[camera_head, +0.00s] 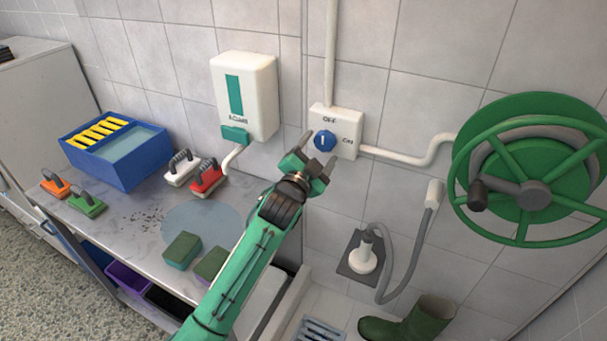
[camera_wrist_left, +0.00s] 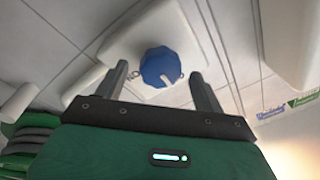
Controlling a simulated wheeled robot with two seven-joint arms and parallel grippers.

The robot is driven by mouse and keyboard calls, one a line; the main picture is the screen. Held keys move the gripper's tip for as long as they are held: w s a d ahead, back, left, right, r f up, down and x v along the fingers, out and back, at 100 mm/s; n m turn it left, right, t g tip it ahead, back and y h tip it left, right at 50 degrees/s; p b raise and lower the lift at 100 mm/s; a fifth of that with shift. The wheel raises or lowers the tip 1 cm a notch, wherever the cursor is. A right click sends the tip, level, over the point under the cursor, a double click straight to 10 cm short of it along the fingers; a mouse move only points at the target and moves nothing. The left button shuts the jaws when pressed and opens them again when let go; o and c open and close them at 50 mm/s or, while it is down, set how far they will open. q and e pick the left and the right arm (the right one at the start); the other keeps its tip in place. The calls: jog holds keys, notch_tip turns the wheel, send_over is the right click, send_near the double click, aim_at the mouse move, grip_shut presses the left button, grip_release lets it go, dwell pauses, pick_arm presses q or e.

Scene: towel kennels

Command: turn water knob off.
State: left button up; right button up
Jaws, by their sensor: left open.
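The water knob (camera_head: 324,141) is a round blue dial with a white pointer mark, set on a white wall box (camera_head: 346,147). "OFF" is printed above the knob and another label to its right. In the head view the pointer stands about upright, toward OFF. My left gripper (camera_head: 315,146) is open, its dark fingers close to the knob. In the left wrist view the knob (camera_wrist_left: 159,67) sits between and beyond the two open fingertips (camera_wrist_left: 160,82). I cannot tell whether the fingers touch it. My right gripper is not in view.
A white soap dispenser (camera_head: 246,95) hangs left of the box. A green hose reel (camera_head: 532,170) is on the right, joined by a white pipe (camera_head: 401,157). Brushes, a blue bin (camera_head: 101,162) and sponges stand on the counter (camera_head: 143,226). A green boot (camera_head: 409,321) is below.

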pick_arm(q)
jog(key=b+v, duration=0.3)
jog(key=v, duration=0.9)
jog(key=shift+a+f, duration=0.1)
